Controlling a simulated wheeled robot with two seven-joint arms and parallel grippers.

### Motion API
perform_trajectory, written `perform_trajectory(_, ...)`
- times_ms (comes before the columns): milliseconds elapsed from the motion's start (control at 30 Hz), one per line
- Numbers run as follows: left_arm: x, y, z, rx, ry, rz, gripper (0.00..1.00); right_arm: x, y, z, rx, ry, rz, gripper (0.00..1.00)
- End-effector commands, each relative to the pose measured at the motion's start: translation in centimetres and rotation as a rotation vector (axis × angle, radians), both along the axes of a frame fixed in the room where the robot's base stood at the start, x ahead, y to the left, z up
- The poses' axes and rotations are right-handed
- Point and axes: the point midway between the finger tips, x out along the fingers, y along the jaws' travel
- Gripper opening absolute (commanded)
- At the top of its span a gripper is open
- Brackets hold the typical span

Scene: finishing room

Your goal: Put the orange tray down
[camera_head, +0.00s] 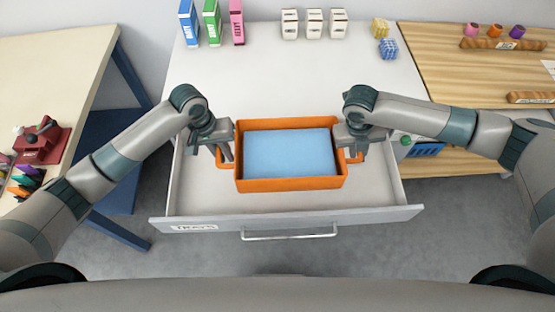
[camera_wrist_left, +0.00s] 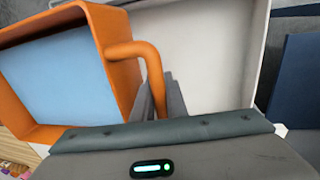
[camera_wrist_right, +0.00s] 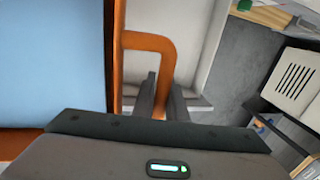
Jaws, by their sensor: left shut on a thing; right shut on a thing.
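The orange tray (camera_head: 292,186) has a light blue inside and a loop handle on each short side. In the head view it is over the open drawer (camera_head: 385,200); I cannot tell whether it touches the drawer floor. My left gripper (camera_head: 226,160) is shut on the tray's left handle; the handle (camera_wrist_left: 137,50) runs between the fingers in the left wrist view. My right gripper (camera_head: 352,156) is shut on the right handle, and that handle (camera_wrist_right: 150,41) shows between the fingers in the right wrist view. The tray looks about level.
The drawer front has a label and a metal handle (camera_head: 290,235). Behind is a white tabletop (camera_head: 290,75) with boxes at its back. A wooden bench (camera_head: 440,70) stands right, and a cream table (camera_head: 50,75) with a red device (camera_head: 42,140) stands left.

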Motion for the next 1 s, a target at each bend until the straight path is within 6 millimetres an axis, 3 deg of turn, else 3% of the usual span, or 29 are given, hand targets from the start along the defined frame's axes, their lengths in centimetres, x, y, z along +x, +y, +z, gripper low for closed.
perform_trajectory(633,0.1,-0.1,-0.2,-0.002,-0.001,-0.001,0.0,0.1,0.1,-0.2,0.001,-0.001,0.0,0.0)
perform_trajectory(1000,0.0,-0.1,-3.4,-0.002,-0.001,-0.001,0.0,0.1,0.1,-3.4,0.001,-0.001,0.0,0.0)
